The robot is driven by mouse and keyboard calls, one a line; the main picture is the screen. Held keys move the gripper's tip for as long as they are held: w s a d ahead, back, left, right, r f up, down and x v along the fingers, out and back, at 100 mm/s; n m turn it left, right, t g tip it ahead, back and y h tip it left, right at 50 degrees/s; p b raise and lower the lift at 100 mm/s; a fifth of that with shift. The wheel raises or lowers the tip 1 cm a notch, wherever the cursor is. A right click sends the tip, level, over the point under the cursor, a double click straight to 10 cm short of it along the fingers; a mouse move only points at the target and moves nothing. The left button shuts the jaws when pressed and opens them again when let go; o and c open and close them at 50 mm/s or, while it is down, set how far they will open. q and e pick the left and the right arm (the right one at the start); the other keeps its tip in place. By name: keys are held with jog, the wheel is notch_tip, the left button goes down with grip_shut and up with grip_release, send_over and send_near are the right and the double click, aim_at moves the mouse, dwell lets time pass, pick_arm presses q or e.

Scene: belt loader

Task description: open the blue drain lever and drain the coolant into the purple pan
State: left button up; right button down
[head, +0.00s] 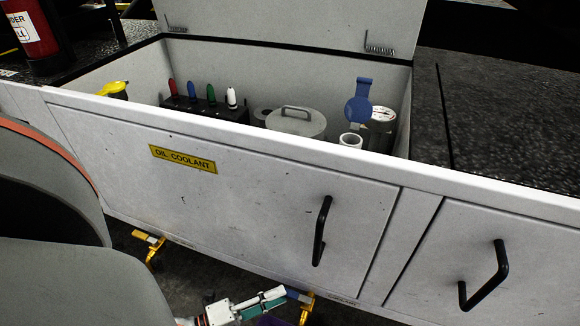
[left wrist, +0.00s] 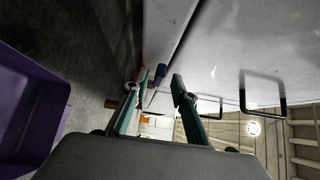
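The blue drain lever (head: 298,295) sits on a gold fitting (head: 307,308) below the white cabinet, near a small COOLANT label (head: 342,302). My left gripper (head: 274,298) points at it from the left, its fingertips close to the lever. In the left wrist view the fingers (left wrist: 160,79) are apart, with the blue lever (left wrist: 161,70) small beyond the tips, nearer the left finger. I cannot tell whether they touch. The purple pan (left wrist: 28,105) shows at the left of the wrist view; only a sliver (head: 268,320) shows in the head view. My right gripper is out of view.
Another gold fitting (head: 150,240) with a yellow lever is farther left under the cabinet. The cabinet front (head: 250,215) has black handles (head: 321,230) and an OIL COOLANT label (head: 183,159). Its open top bay holds bottles, a grey lidded can (head: 297,122) and a blue-handled item (head: 359,108).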

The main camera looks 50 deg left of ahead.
aim_at(294, 296)
pick_arm(q)
jog(key=shift+x, duration=1.8)
grip_shut()
jog(key=shift+d, duration=0.1)
